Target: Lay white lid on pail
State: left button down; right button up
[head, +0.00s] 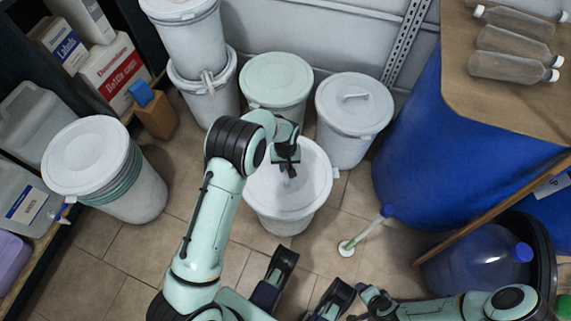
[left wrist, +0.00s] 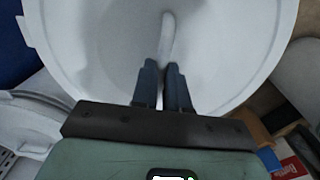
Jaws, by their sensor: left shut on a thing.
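The white lid (head: 308,178) is at the top of the white pail (head: 285,222) in the middle of the floor. From this angle I cannot tell whether it rests on the rim or is just above it. My left gripper (head: 287,166) is over the lid, shut on its upright handle. In the left wrist view the fingers (left wrist: 164,88) close around the near end of the handle (left wrist: 167,38), with the lid (left wrist: 225,45) filling the view behind. My right gripper (head: 311,278) is low in the head view, fingers apart and empty.
Lidded pails stand behind, one pale green-topped (head: 277,82) and one with a handle (head: 354,104). Another lidded pail (head: 104,168) is at left. A blue drum (head: 450,150) is at right. Tiles at front left are clear.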

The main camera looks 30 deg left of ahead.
pick_arm(q)
jog(key=c, duration=0.6)
grip_release()
jog(key=shift+r, duration=0.1)
jog(key=shift+r+p, duration=2.2)
jog(key=shift+r, duration=1.25)
jog(key=shift+s+f, duration=0.1)
